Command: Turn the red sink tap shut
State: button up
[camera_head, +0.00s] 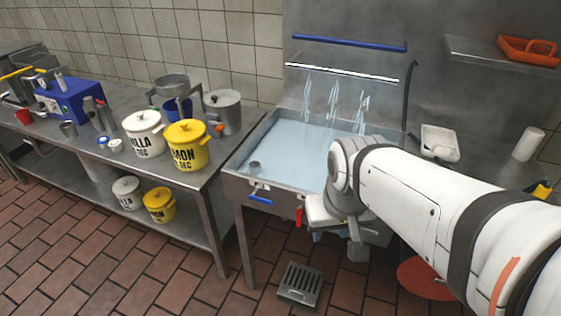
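The sink (283,178) holds pale blue water, and streams (333,95) fall into it from the back wall. On its front edge a small red lever (299,216) hangs down, most likely the red tap. A blue lever (260,199) lies level to its left. My gripper (318,214) is low at the sink's front, just right of the red lever. My white arm reaches in from the right and hides much of it. I cannot tell whether the gripper touches the lever, or whether its fingers are open or shut.
A steel table with a yellow bucket (187,145) and a white bucket (144,133) stands to the left. A floor drain (300,285) lies below the sink. A white tray (440,142) sits behind my arm. A red disc (423,280) is on the floor.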

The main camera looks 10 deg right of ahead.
aim_at(299, 212)
jog(key=z, duration=1.75)
jog(key=k, duration=1.45)
jog(key=u, duration=0.25)
jog(key=i, duration=1)
jog(key=u, duration=0.05)
